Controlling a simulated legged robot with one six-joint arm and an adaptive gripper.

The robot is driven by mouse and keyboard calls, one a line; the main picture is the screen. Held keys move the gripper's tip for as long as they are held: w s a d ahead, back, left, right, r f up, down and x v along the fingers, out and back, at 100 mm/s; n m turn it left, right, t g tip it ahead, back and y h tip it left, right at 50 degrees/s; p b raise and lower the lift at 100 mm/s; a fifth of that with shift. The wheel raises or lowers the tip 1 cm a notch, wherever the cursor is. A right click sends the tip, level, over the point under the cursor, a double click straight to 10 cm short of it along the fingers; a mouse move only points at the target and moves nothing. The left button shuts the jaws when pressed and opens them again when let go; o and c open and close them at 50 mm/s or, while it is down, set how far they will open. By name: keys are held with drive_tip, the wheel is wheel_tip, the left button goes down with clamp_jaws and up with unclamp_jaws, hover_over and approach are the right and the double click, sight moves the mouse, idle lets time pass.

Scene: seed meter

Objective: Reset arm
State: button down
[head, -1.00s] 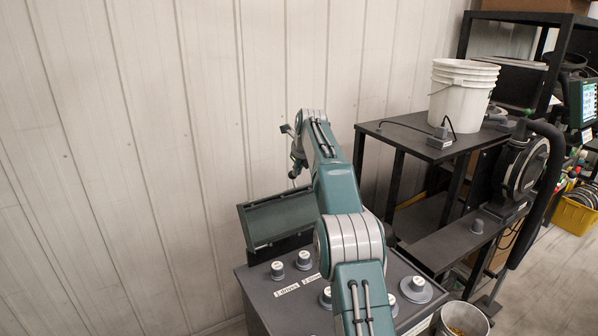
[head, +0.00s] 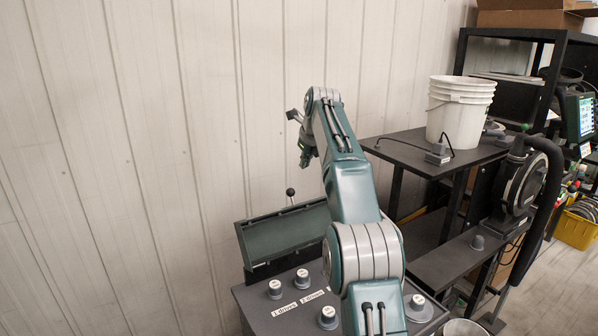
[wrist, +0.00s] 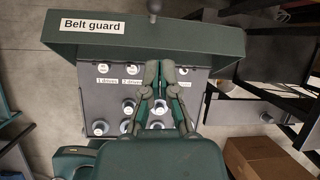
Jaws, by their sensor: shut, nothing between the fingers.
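My gripper (wrist: 159,72) is shut and empty in the wrist view, its two fingers together above a dark panel (wrist: 95,110) with several grey knobs. In the head view my arm is raised and bent over the panel, and the gripper end (head: 306,152) hangs beyond the belt guard, small and partly hidden. The green belt guard (head: 275,236) stands open at the back of the panel. It also shows in the wrist view (wrist: 200,38), with its "Belt guard" label and a dark ball knob (wrist: 155,7) behind it.
A white bucket (head: 459,112) stands on a dark table (head: 400,154) at right. A round machine with a thick black hose (head: 545,200) is further right. A cardboard box (wrist: 262,158) sits on the floor. The wall side at left is clear.

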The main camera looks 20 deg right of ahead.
drive_tip(key=s+a+r+n, duration=0.2)
drive_tip(key=s+a+n, duration=0.4)
drive_tip(key=s+n, duration=0.3)
drive_tip(key=s+a+r+n, duration=0.2)
drive_tip(key=s+a+n, duration=0.45)
drive_tip(key=s, duration=0.35)
drive_tip(key=s+a+f+n, duration=0.2)
drive_tip(key=s+f+n, duration=0.5)
drive_tip(key=s, duration=0.5)
drive_tip(key=s+a+f+n, duration=0.2)
drive_tip(key=s+f+n, duration=0.6)
drive_tip(key=s, duration=0.5)
drive_tip(key=shift+a+f+n, duration=0.3)
drive_tip(key=shift+n, duration=0.65)
